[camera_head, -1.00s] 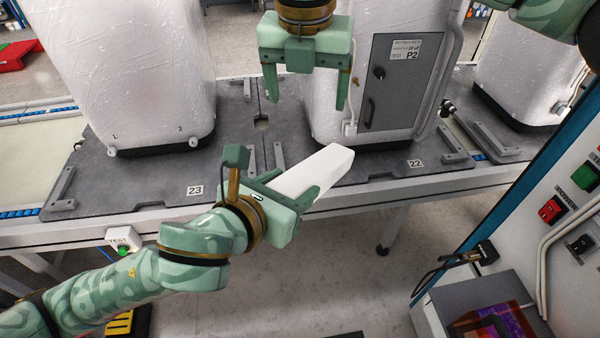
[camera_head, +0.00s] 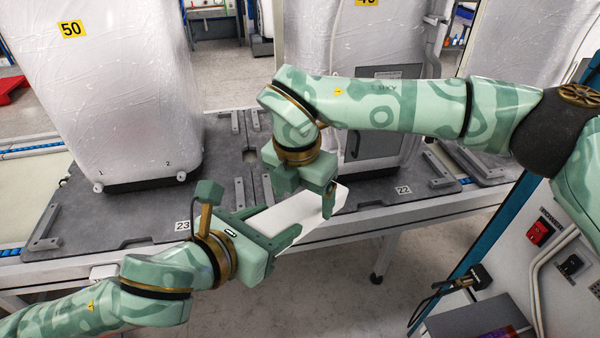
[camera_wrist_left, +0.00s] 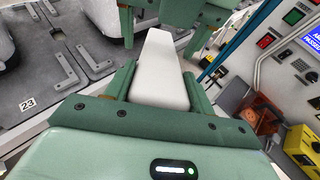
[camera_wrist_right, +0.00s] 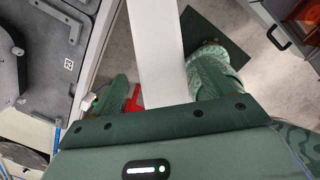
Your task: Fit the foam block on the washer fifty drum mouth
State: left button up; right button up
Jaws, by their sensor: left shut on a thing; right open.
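The foam block (camera_head: 288,212) is a long white bar. My left gripper (camera_head: 270,222) is shut on its near end and holds it in front of the table edge; the left wrist view shows the block (camera_wrist_left: 158,75) between the fingers. My right gripper (camera_head: 300,190) is open above the block's far part. In the right wrist view the block (camera_wrist_right: 155,45) runs between its fingers, and I cannot tell whether they touch it. The washer labelled 50 (camera_head: 112,95) stands at the left, wrapped in white film. Its drum mouth does not show.
A second wrapped washer (camera_head: 305,60) stands behind my right arm, by the 22 plate. The grey table plates (camera_head: 120,225) have raised rails. A control cabinet (camera_head: 550,205) with a red switch stands at the right. Floor is open below the table edge.

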aim_at(303, 201)
jog(key=f, duration=0.5)
jog(key=shift+w+d, duration=0.15)
jog(key=shift+w, duration=0.1)
jog(key=shift+c, duration=0.3)
jog(key=c, duration=1)
pick_arm(q)
jog(key=o, duration=1.1)
